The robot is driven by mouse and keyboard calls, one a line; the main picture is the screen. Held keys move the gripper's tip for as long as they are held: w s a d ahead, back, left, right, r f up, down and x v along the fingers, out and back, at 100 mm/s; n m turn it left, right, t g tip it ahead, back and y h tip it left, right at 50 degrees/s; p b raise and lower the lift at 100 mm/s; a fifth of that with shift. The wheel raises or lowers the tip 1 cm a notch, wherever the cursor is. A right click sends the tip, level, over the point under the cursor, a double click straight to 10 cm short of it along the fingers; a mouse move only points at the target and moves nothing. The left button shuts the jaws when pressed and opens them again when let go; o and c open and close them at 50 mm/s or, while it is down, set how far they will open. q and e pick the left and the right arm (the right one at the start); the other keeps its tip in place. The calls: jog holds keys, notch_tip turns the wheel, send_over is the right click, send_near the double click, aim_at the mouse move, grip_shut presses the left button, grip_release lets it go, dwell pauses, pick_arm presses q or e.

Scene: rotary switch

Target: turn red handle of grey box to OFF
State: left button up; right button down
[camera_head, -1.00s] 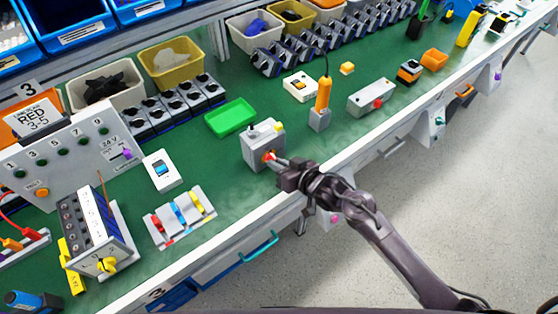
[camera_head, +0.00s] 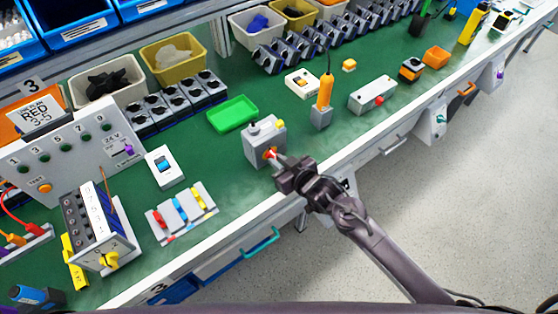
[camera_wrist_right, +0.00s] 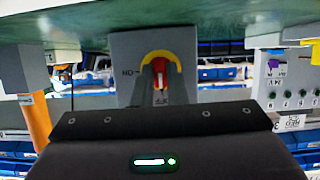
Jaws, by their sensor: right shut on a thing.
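The grey box (camera_head: 266,142) stands near the front edge of the green bench, with a yellow part and a round grey part on top. Its red handle (camera_head: 269,153) is on the front face, with my right gripper (camera_head: 273,155) at it. In the right wrist view the handle (camera_wrist_right: 159,82) stands about vertical on a yellow ring plate (camera_wrist_right: 161,60), between my dark fingers, which are shut on it. That view is upside down; one label shows left of the plate and another, partly hidden, near the fingertips. My left gripper is not in view.
A grey block with an orange-handled tool (camera_head: 323,100) stands right of the box. A green tray (camera_head: 232,113) lies behind it. A rack with coloured levers (camera_head: 181,212) and a white switch (camera_head: 164,167) are to the left. Bench surface directly around the box is clear.

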jog(key=c, duration=1.4)
grip_release()
jog(key=shift+c, duration=0.2)
jog(key=v, duration=0.7)
jog(key=shift+s+d+r+b, duration=0.15)
jog(key=shift+s+d+b, duration=0.05)
jog(key=shift+s+b, duration=0.15)
